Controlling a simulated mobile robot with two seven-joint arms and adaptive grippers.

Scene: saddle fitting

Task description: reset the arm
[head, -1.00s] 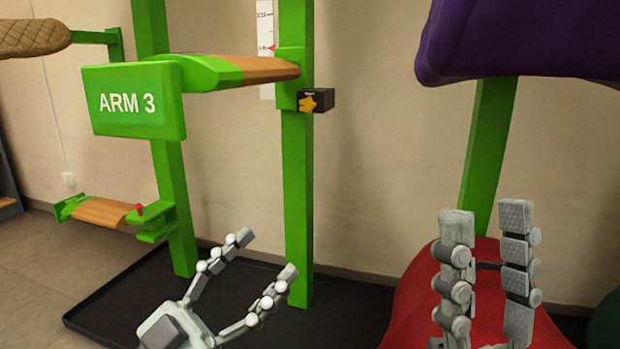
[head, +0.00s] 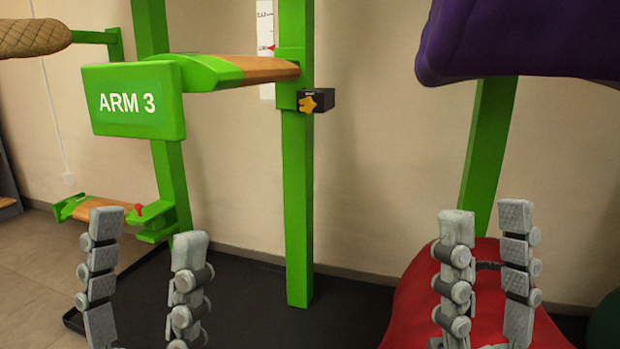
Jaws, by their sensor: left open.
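The green arm (head: 215,72) with a wooden top and an "ARM 3" sign (head: 135,101) reaches out from a green post (head: 297,200). A scale (head: 265,25) with a red pointer shows on the wall behind. My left gripper (head: 147,228) points up at the lower left, open and empty, below the sign and apart from it. My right gripper (head: 486,216) points up at the lower right in front of a red shape, its fingers apart with nothing seen between them.
A lower green and wooden bracket (head: 100,210) with a red lever stands at the left. A tan padded roll (head: 30,38) is at the upper left. A purple padded piece (head: 520,45) hangs at upper right, above a red rounded form (head: 405,310). A black tray (head: 250,295) covers the floor.

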